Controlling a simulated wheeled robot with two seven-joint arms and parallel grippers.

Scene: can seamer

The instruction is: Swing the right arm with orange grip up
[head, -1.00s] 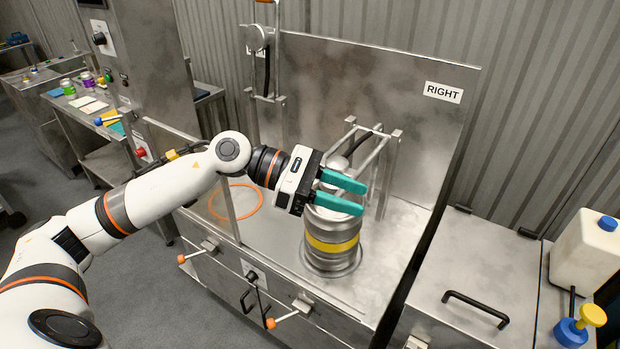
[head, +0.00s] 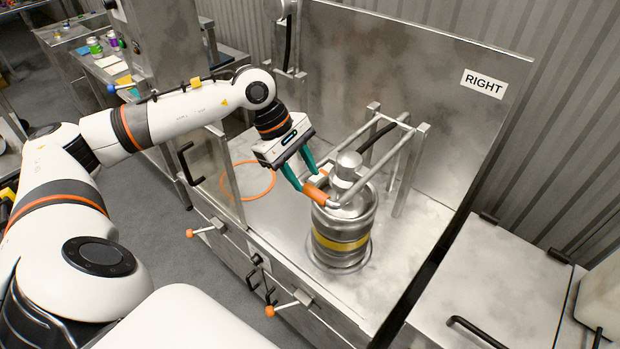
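The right arm is a U-shaped metal bar frame (head: 400,158) in front of the panel marked RIGHT (head: 484,83). It is hinged at two posts at the back and slopes down toward the front, over a steel can with a yellow band (head: 341,242). Its orange grip (head: 315,195) is on the front bar, at the can's upper left. My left gripper (head: 308,181) has two green fingers spread apart, pointing down at the grip's left end. The tips look very close to it; I cannot tell whether they touch. My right gripper is out of view.
An orange ring (head: 247,181) lies on the steel deck left of the can. Orange-tipped levers (head: 283,309) stick out from the machine's front. A metal cabinet (head: 500,280) stands at the right. The deck right of the can is clear.

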